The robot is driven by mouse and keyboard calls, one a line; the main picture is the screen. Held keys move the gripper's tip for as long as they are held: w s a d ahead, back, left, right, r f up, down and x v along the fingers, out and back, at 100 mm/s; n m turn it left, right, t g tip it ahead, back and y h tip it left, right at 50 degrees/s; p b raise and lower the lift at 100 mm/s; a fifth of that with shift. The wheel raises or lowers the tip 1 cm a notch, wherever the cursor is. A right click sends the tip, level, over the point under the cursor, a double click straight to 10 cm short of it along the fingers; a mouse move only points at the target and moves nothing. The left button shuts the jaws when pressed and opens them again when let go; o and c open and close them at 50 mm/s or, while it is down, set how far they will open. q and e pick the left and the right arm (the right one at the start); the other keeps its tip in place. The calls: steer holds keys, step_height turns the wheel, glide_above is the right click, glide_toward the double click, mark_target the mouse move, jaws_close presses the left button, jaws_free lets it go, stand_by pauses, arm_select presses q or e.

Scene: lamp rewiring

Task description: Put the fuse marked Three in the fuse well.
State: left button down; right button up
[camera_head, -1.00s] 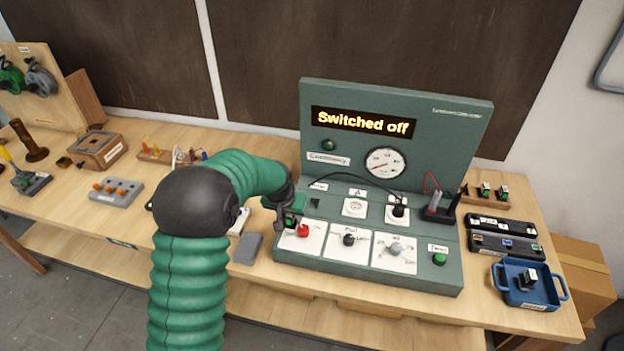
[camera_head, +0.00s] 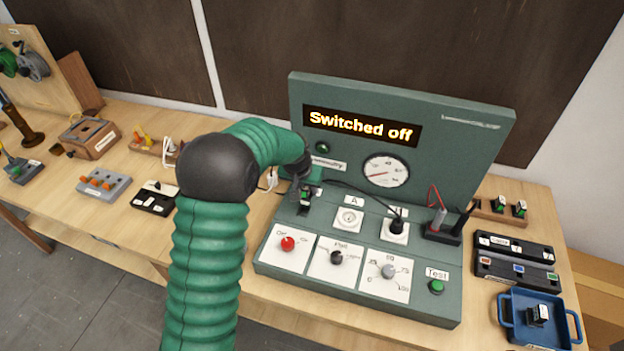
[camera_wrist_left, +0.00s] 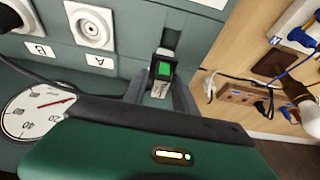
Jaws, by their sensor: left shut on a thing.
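My left gripper (camera_head: 304,196) is shut on a small black fuse with a green face (camera_wrist_left: 162,70). The fuse also shows in the head view (camera_head: 305,198), held over the upper left of the green console's sloping top. Its marking is too small to read. In the wrist view the fuse sits between the two fingers, beside a dark square opening that looks like the fuse well (camera_wrist_left: 171,38). I cannot tell whether the fuse touches the well. My right gripper is not in view.
The console (camera_head: 450,270) reads "Switched off". Its red knob (camera_head: 287,243) and a black plug with cable (camera_head: 397,226) are close by. A wooden rack (camera_head: 490,214) with two green-marked fuses, a black tray (camera_head: 515,280) and a blue tray (camera_head: 510,335) stand right.

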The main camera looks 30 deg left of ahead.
mark_target(303, 201)
arm_select(q)
steer(key=shift+s+f, duration=0.15)
steer(key=shift+s, duration=0.15)
steer(key=shift+s+a+f+b, duration=0.1)
steer(key=shift+s+f+b, duration=0.45)
steer(key=shift+b, duration=0.3)
steer(key=b+x, duration=0.2)
steer(key=x, duration=0.1)
steer(key=shift+s+a+f, duration=0.1)
steer(key=shift+a+f, duration=0.1)
steer(key=shift+f, duration=0.35)
steer(key=shift+s+d+f+b, duration=0.15)
steer(key=shift+s+d+b, duration=0.15)
steer(key=shift+s+d, duration=0.1)
steer(key=shift+w+a+f, duration=0.15)
steer(key=shift+w+f, duration=0.05)
steer(key=shift+w, duration=0.2)
steer(key=shift+s+a+r, duration=0.15)
steer(key=shift+s+a, duration=0.1)
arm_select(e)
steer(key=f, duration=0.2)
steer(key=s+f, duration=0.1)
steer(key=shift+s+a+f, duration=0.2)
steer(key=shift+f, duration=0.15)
arm_select(q)
steer(key=shift+d, duration=0.15)
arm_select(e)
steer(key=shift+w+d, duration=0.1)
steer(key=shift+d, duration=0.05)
